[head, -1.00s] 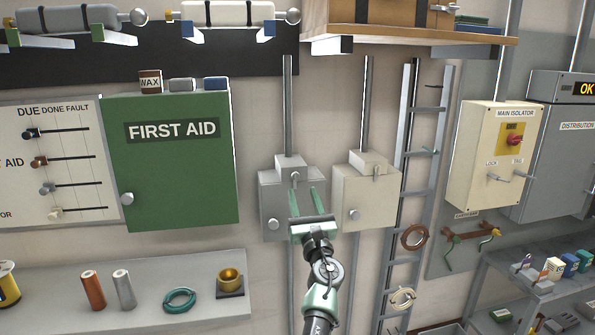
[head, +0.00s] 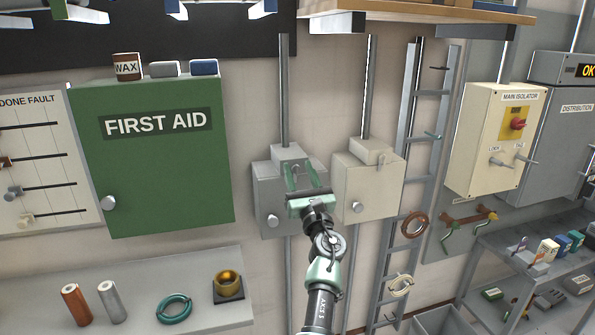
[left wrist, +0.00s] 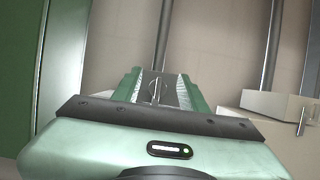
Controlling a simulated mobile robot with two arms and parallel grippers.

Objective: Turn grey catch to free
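A grey box (head: 270,205) with a smaller block (head: 287,152) on top is fixed to the wall, with a round knob (head: 273,220) low on its front. Its grey catch is largely hidden by my left gripper (head: 299,174) in the head view. In the left wrist view a thin upright grey catch (left wrist: 156,91) shows between the two green fingers (left wrist: 157,88). The fingers are apart, one on each side of it; I cannot tell whether they touch it. My right gripper is not in view.
A cream box (head: 366,192) with its own catch (head: 380,160) stands close to the right. A green first aid cabinet (head: 160,175) is to the left. A ladder (head: 412,170) is farther right. A shelf (head: 150,285) with small items juts out below left.

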